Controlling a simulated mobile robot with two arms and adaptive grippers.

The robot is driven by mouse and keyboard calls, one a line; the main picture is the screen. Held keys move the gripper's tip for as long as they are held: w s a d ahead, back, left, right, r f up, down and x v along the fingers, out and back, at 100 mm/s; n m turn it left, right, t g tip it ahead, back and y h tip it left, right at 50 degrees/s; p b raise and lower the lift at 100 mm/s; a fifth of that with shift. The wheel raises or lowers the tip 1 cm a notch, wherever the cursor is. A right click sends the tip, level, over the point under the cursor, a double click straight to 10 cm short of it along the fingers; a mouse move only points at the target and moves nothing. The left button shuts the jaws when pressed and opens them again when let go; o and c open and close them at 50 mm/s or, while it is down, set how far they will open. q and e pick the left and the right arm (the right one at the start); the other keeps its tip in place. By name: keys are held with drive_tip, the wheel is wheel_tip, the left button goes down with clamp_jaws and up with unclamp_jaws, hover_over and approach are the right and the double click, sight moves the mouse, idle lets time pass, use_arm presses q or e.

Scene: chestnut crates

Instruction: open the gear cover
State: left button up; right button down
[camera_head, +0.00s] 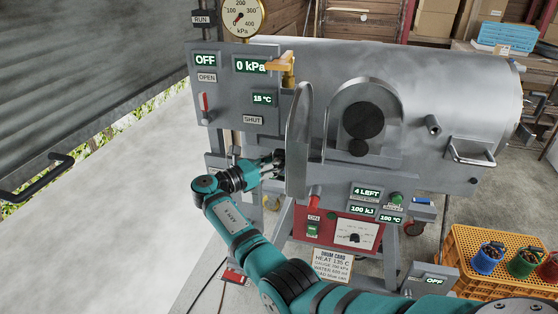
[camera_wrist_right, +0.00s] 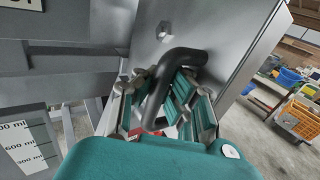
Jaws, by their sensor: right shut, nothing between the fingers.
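The gear cover (camera_head: 299,140) is a grey, round-topped plate, seen nearly edge-on, swung out from the arched gear housing (camera_head: 401,120). Two dark gears (camera_head: 363,121) show in the housing, one large and one small. My right gripper (camera_head: 277,160) is at the cover's left face, low down. In the right wrist view, the cover's bent black handle (camera_wrist_right: 178,62) passes across my gripper (camera_wrist_right: 165,105), close to the fingers. The fingers are shut with nothing held between them; whether they touch the handle I cannot tell. My left gripper is not in view.
The grey drum (camera_head: 455,80) extends right behind the housing. A control panel (camera_head: 222,110) with a brass valve lever (camera_head: 282,66) stands close left of the cover. A red box with a dial (camera_head: 340,230) is below. An orange crate (camera_head: 470,245) with small buckets stands at right.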

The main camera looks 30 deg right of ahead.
drive_tip(key=c, duration=2)
unclamp_jaws()
drive_tip(key=shift+a+f, duration=0.3)
drive_tip(key=shift+a, duration=0.05)
drive_tip(key=o, duration=0.7)
drive_tip(key=shift+w+a+r, duration=0.15)
drive_tip(key=shift+a+r, duration=0.1)
drive_tip(key=shift+a, duration=0.25)
drive_tip(key=shift+c, duration=0.2)
drive_tip(key=shift+o, duration=0.3)
drive_tip(key=shift+d, duration=0.45)
drive_tip(key=s+a, duration=0.2)
drive_tip(key=a, duration=1)
drive_tip(key=shift+f, duration=0.1)
